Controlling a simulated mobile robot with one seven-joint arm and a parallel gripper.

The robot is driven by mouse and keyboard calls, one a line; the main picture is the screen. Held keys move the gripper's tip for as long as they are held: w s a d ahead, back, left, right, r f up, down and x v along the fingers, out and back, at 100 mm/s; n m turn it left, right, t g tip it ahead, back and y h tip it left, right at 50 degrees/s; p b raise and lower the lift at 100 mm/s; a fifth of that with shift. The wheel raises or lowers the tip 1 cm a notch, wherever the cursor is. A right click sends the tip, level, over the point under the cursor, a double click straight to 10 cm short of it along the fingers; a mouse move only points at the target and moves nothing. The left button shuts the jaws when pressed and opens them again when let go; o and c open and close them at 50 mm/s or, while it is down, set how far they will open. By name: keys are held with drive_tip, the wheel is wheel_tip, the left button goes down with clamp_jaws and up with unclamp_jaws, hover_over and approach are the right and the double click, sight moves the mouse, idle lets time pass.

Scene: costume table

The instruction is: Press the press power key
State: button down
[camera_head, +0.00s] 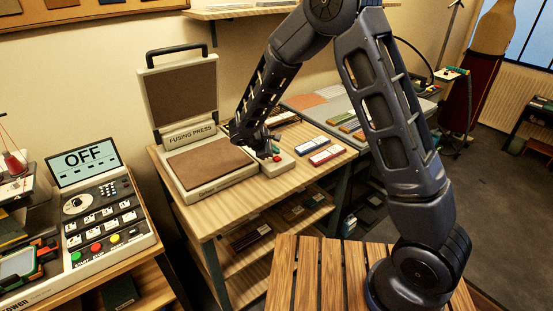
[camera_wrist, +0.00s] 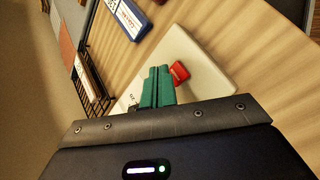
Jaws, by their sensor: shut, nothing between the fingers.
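The press power key is a small red key (camera_head: 277,158) on a pale switch box (camera_head: 287,165), at the right side of the fusing press (camera_head: 198,146). My gripper (camera_head: 267,154) is shut and empty over the box, just left of the key. In the wrist view, the green fingertips (camera_wrist: 158,84) are together over the box plate (camera_wrist: 207,72). The red key (camera_wrist: 179,72) shows right beside them to the right. I cannot tell whether the fingertips touch the key or box. The press lid (camera_head: 183,92) stands open, its brown pad bare.
A blue block (camera_head: 312,145) and a red block (camera_head: 326,155) lie right of the switch box. A control panel reading OFF (camera_head: 88,163) with coloured buttons stands at the left. The wooden table front (camera_head: 240,197) is clear. A slatted wooden surface (camera_head: 300,270) lies nearer.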

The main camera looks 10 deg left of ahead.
sight(275, 159)
drive_tip(key=shift+r, duration=0.15)
drive_tip(key=shift+r, duration=2.85)
drive_tip(key=s+d+r+m+g, duration=0.1)
drive_tip(key=d+r+m, duration=0.2)
drive_tip(key=d+r, duration=0.35)
drive_tip(key=s+d+r+m+g+y, duration=0.1)
drive_tip(key=s+d+r+m+g, duration=0.15)
drive_tip(key=d, duration=0.75)
drive_tip(key=d+r+m+g, duration=0.1)
drive_tip(key=d+r+m, duration=0.4)
drive_tip(key=d, duration=0.4)
drive_tip(key=s+d+r+m+t+y, duration=0.1)
drive_tip(key=s+d+r+m+y, duration=0.1)
drive_tip(key=s+d, duration=0.5)
drive_tip(key=s+d+r+m+t+y, duration=0.1)
drive_tip(key=s+d+r+m, duration=0.3)
drive_tip(key=s, duration=0.8)
drive_tip(key=d+m+y, duration=0.1)
drive_tip(key=d+m, duration=0.1)
drive_tip(key=d, duration=0.2)
drive_tip(key=shift+s+d+r+m+y, duration=0.25)
drive_tip(key=shift+s+r+m+y, duration=0.05)
drive_tip(key=shift+m+y, duration=0.1)
